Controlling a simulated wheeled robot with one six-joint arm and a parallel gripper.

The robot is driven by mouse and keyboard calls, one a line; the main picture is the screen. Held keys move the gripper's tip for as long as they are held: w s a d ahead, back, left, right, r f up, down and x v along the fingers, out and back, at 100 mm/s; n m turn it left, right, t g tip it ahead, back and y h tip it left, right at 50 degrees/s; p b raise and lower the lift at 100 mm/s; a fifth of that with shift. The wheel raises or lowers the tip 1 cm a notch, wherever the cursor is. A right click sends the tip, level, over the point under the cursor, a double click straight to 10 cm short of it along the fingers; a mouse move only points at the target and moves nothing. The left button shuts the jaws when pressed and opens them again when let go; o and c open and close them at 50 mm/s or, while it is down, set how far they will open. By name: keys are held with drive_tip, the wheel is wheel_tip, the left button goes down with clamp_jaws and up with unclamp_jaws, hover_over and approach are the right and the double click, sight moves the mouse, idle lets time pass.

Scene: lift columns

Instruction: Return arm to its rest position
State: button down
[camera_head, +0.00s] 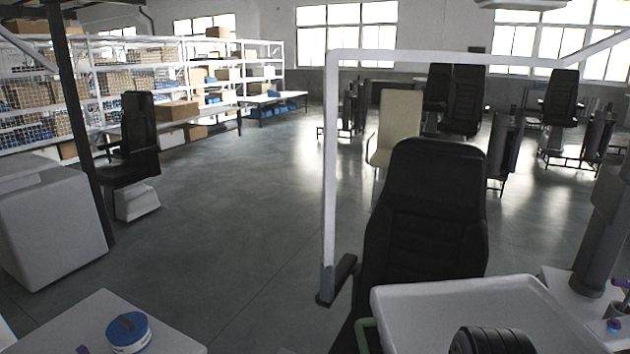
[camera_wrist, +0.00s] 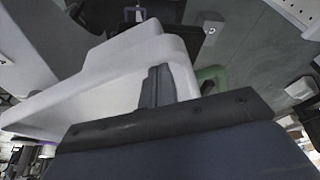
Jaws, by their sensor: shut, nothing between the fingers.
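My gripper (camera_wrist: 157,72) shows in the wrist view as dark fingers rising from a dark bar with screws. The fingers are together with nothing between them. Behind them is the white tray-like surface (camera_wrist: 85,108) with a rounded rim, and a green handle (camera_wrist: 212,74) to the right. I cannot tell from the picture whether the fingers touch the tray. In the head view the white tray (camera_head: 440,310) is at the lower right, with the green handle (camera_head: 366,335) at its left edge. I cannot make out my gripper in the head view.
A black chair (camera_head: 425,230) stands just behind the tray, beside a white upright frame (camera_head: 330,160). A blue round container (camera_head: 128,332) sits on a white surface (camera_head: 75,325) at lower left. A white cabinet (camera_head: 55,230) stands left. The grey floor (camera_head: 230,200) between is open.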

drive_tip(key=w, duration=0.2)
drive_tip(key=w+a, duration=0.1)
drive_tip(key=w, duration=0.1)
drive_tip(key=shift+f, duration=0.15)
drive_tip(key=shift+w+a+b, duration=0.1)
drive_tip(key=shift+w+a, duration=0.05)
drive_tip(key=shift+w, duration=0.85)
drive_tip(key=shift+w+a+b, duration=0.15)
drive_tip(key=shift+w+a, duration=0.05)
drive_tip(key=shift+w, duration=0.75)
drive_tip(key=shift+w+a+b, duration=0.1)
drive_tip(key=shift+w+a, duration=0.05)
drive_tip(key=shift+w, duration=0.85)
drive_tip(key=shift+r, duration=0.2)
